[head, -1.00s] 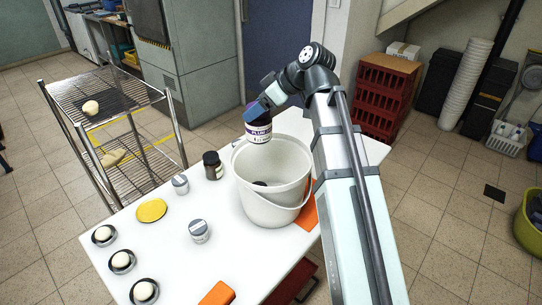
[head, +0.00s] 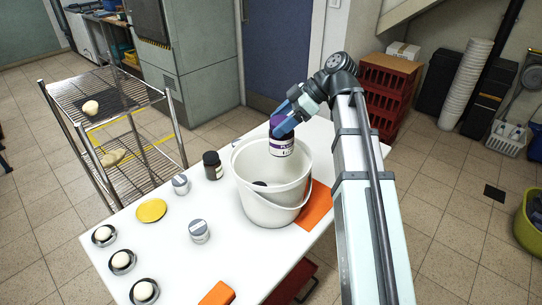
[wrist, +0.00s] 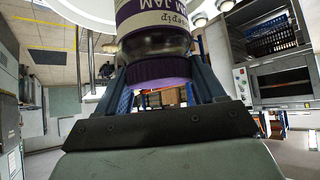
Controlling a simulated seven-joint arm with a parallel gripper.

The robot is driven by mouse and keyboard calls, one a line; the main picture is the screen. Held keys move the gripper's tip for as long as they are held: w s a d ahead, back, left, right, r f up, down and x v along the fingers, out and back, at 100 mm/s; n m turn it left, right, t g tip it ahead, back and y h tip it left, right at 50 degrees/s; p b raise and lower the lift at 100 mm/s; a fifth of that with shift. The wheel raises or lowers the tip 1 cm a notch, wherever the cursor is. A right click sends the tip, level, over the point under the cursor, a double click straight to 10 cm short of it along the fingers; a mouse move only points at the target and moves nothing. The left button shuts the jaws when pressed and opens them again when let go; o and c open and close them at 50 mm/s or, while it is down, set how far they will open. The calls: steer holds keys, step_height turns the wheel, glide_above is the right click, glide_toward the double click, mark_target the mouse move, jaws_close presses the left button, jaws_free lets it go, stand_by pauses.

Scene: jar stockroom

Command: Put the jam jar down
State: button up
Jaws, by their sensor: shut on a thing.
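The jam jar (head: 282,147) has a purple lid and a white label. It appears upright in the head view, overlapping the far right of the white bucket's (head: 262,205) opening; its exact height cannot be told. My gripper (head: 283,124) is shut on it near the lid. In the wrist view the jam jar (wrist: 155,40) sits between my fingers, with "JAM" upside down on its label and the purple lid nearest the palm. A small dark thing shows inside the bucket, mostly hidden.
On the white table (head: 165,240) stand a dark jar (head: 212,166) and two pale jars (head: 199,231) (head: 180,184). A yellow disc (head: 151,210) lies left of them. Several round dishes line the left edge. An orange mat (head: 315,206) lies beside the bucket. A wire rack (head: 112,125) stands left.

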steer(key=shift+f, duration=7.35)
jaws_close()
steer(key=shift+f, duration=0.6)
steer(key=o, duration=1.8)
jaws_free()
steer(key=shift+c, duration=0.2)
steer(key=shift+r, duration=0.1)
steer(key=v, duration=1.2)
steer(key=shift+r, duration=0.5)
